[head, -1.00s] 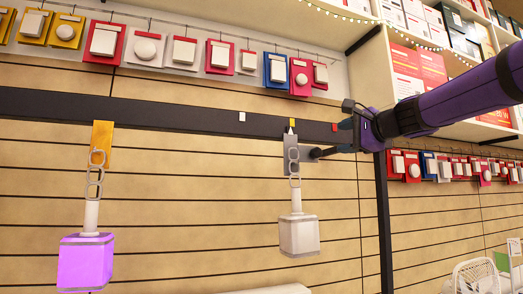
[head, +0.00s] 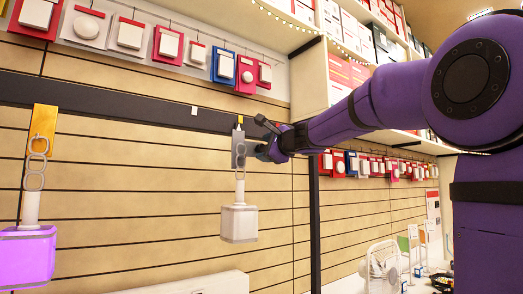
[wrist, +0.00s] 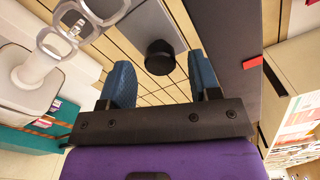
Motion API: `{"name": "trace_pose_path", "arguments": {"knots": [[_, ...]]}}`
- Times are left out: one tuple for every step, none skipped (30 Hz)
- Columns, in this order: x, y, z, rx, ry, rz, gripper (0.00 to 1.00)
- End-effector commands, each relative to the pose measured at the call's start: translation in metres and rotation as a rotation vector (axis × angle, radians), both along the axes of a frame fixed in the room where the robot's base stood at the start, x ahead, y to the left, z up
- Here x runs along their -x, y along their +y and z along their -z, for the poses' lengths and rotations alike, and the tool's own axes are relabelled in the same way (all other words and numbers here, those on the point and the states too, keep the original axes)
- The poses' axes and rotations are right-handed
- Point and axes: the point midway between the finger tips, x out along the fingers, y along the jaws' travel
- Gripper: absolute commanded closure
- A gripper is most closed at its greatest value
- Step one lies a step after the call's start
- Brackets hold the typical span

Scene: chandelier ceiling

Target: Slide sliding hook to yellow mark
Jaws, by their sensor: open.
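The sliding hook is a grey plate (head: 238,146) on the dark wall rail (head: 130,102), with a chain and a white box (head: 239,223) hanging from it. The yellow mark (head: 240,119) is on the rail directly above the plate, roughly in line with it. My gripper (head: 262,150) is just right of the plate in the head view and partly hides the hook's handle. In the wrist view, the gripper (wrist: 162,78) is open. The round black knob (wrist: 160,58) shows between its blue fingertips, with the plate (wrist: 145,28) behind; contact cannot be told.
A white mark (head: 194,111) lies left on the rail. A red mark (wrist: 252,62) shows in the wrist view. An orange plate (head: 43,125) with a hanging purple box (head: 27,257) is at the left. Packages (head: 225,67) hang above; shelves (head: 345,75) stand at right.

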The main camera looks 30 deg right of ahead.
Motion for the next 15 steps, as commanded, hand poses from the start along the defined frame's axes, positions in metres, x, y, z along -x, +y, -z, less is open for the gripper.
{"name": "trace_pose_path", "arguments": {"knots": [[-0.007,0.000,0.001,0.000,0.002,-0.001,0.43],[-0.010,0.000,0.000,0.000,0.001,0.000,0.43],[-0.013,0.001,0.000,0.001,0.001,0.000,0.43],[-0.015,0.001,0.000,0.001,0.001,0.000,0.43],[-0.017,0.001,0.000,0.001,0.001,0.000,0.43],[-0.019,0.001,0.000,0.000,0.001,0.000,0.43],[-0.020,0.001,0.000,0.000,0.001,-0.001,0.43],[-0.021,0.001,0.000,0.000,0.001,-0.001,0.43],[-0.022,0.001,0.000,0.000,0.001,-0.001,0.43],[-0.022,0.001,0.000,0.000,0.001,-0.001,0.43],[-0.022,0.001,0.000,0.000,0.001,-0.001,0.43],[-0.022,0.001,0.000,0.000,0.001,-0.001,0.43],[-0.022,0.001,0.000,0.000,0.001,-0.001,0.43],[-0.022,0.001,0.000,0.000,0.001,-0.001,0.43],[-0.022,0.001,0.000,0.000,0.001,-0.001,0.43]]}}
